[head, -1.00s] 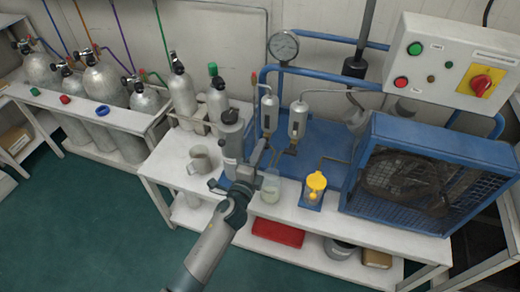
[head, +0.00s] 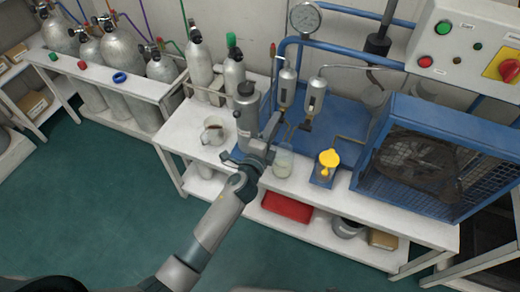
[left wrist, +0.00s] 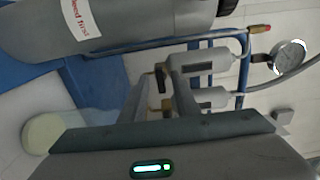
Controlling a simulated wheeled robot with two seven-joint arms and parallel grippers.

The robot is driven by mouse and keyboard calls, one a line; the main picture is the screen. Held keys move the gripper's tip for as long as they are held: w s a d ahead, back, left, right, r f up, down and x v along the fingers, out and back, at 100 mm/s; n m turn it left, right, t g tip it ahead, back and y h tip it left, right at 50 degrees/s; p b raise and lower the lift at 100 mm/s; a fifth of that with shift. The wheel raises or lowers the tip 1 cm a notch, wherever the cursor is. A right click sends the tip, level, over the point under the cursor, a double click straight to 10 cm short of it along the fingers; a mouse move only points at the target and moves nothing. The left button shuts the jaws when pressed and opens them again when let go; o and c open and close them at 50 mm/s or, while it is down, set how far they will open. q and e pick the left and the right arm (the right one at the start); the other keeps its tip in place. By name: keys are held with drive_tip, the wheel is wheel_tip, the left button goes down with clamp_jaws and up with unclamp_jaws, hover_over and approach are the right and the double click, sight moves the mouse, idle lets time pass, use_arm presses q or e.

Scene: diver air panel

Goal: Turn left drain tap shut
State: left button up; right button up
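Two grey filter cylinders hang on the blue panel in the head view, the left one (head: 287,86) and the right one (head: 315,97). They also show in the left wrist view, one above (left wrist: 205,61) and one below (left wrist: 212,98). The left drain tap is mostly hidden behind my left gripper (head: 276,128). In the left wrist view its fingers (left wrist: 163,78) point at the cylinders' lower ends. Small brass-coloured parts (left wrist: 167,104) show in the narrow gap between the fingers; whether they are gripped is unclear. My right gripper is out of view.
A cup of cloudy liquid (head: 283,163) stands just below the gripper, with a yellow-topped container (head: 328,162) to its right. The caged compressor (head: 430,160) fills the right.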

use_arm(q)
drive_tip(key=b+v, duration=0.1)
drive_tip(key=v, duration=1.5)
drive_tip(key=shift+s, duration=0.35)
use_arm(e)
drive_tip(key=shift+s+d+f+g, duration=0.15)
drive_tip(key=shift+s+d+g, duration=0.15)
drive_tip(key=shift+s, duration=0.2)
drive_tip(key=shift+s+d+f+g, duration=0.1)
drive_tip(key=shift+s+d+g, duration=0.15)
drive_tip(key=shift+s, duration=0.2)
use_arm(q)
drive_tip(key=shift+a, duration=0.1)
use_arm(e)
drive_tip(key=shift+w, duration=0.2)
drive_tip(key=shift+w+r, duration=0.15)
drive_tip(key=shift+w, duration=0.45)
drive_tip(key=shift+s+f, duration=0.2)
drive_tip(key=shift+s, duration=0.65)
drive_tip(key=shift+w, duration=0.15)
